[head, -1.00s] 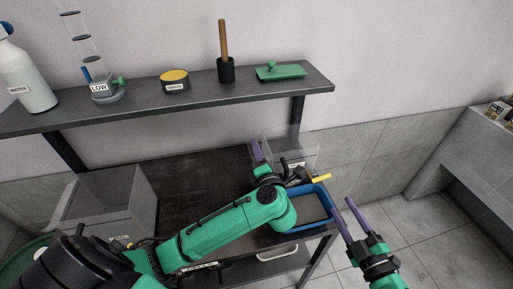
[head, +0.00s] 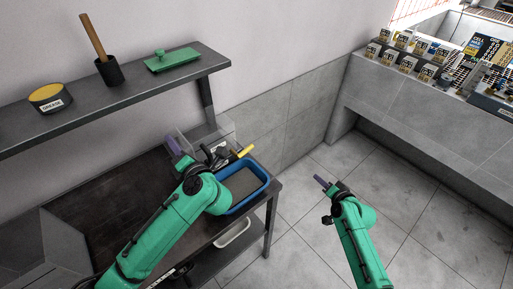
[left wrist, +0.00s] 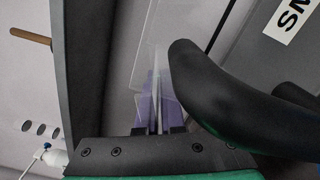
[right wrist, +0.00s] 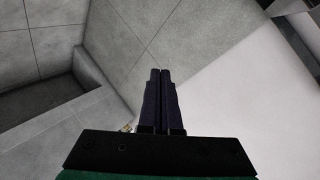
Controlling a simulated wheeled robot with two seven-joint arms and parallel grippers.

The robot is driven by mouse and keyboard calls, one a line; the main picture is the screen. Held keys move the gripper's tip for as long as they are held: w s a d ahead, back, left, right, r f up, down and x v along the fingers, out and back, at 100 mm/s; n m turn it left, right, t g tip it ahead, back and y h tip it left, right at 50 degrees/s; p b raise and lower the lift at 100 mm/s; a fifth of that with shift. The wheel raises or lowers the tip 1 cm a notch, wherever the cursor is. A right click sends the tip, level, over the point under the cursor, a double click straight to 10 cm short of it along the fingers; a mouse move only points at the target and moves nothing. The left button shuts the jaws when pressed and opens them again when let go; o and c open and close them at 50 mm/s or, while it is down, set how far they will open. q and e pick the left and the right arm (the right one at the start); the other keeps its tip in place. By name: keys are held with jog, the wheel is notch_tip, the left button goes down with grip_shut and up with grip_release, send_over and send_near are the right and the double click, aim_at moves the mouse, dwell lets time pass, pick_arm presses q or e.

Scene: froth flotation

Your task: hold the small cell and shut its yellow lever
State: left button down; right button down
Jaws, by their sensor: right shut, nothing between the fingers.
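The small cell (head: 219,133) is a clear box on a grey body at the back right of the dark bench. Its yellow lever (head: 245,151) sticks out to the right above the blue tray. My left gripper (head: 173,146) is at the cell's left side. In the left wrist view its purple fingers (left wrist: 158,108) are shut on a thin clear wall of the cell, and a black curved part covers some of the cell's labelled grey face (left wrist: 287,50). My right gripper (head: 321,182) is shut and empty over the floor, apart from the lever and to its right.
A blue tray (head: 264,184) of grey material sits in front of the cell, with a white tub (head: 233,235) below. A shelf (head: 205,66) above holds a grease tin (head: 50,97), a brush in a black cup and a green lid. Open floor lies right of the bench.

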jog(key=a+m+y, duration=0.4)
jog(key=a+m, duration=0.1)
jog(key=m, duration=0.1)
jog(key=m+t+y, duration=0.1)
jog(key=m+y, duration=0.6)
jog(key=y, duration=0.1)
send_near(254, 144)
jog(key=w+f, duration=0.1)
jog(key=f, duration=0.1)
jog(key=w+f, duration=0.2)
jog(key=shift+w+a, duration=0.2)
jog(key=shift+w, duration=0.1)
jog(key=x, duration=1)
jog(key=shift+s+d, duration=0.25)
jog(key=shift+d, duration=0.05)
jog(key=s+r, duration=0.1)
jog(key=s, duration=0.1)
jog(key=shift+s+d+r, duration=0.35)
